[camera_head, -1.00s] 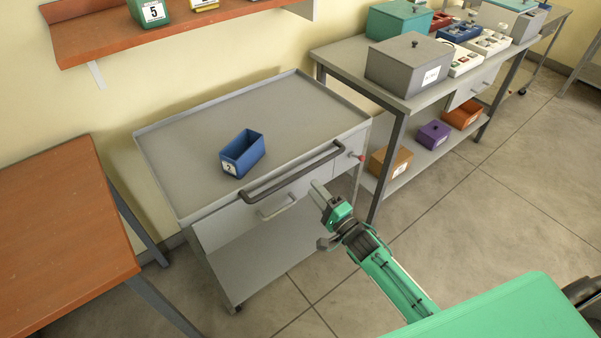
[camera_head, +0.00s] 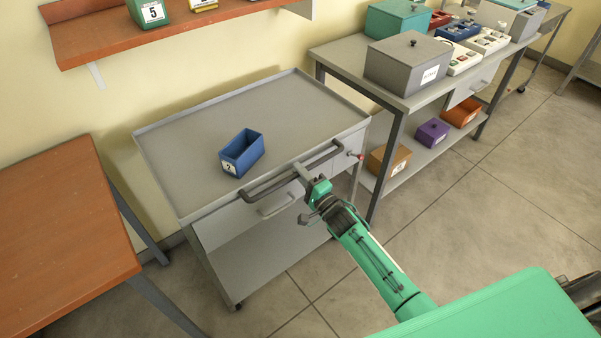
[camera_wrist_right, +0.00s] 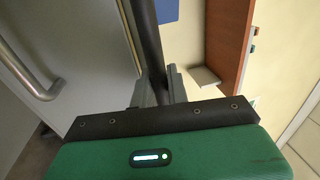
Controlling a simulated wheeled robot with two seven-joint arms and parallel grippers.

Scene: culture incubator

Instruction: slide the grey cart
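The grey cart (camera_head: 290,110) stands against the wall, with a raised rim and a dark push handle (camera_head: 262,189) along its front. My right gripper (camera_head: 303,171) is at the right part of this handle. In the right wrist view the dark handle bar (camera_wrist_right: 148,35) runs between the two fingers of my right gripper (camera_wrist_right: 160,84). The fingers are close to the bar on both sides; I cannot tell whether they press on it. My left gripper is not in view.
A blue bin (camera_head: 241,153) stands on the cart top. An orange-brown table (camera_head: 60,235) is to the left, and a grey workbench (camera_head: 345,52) with boxes is close on the right. A shelf (camera_head: 180,28) hangs above. The floor (camera_head: 470,220) at right front is clear.

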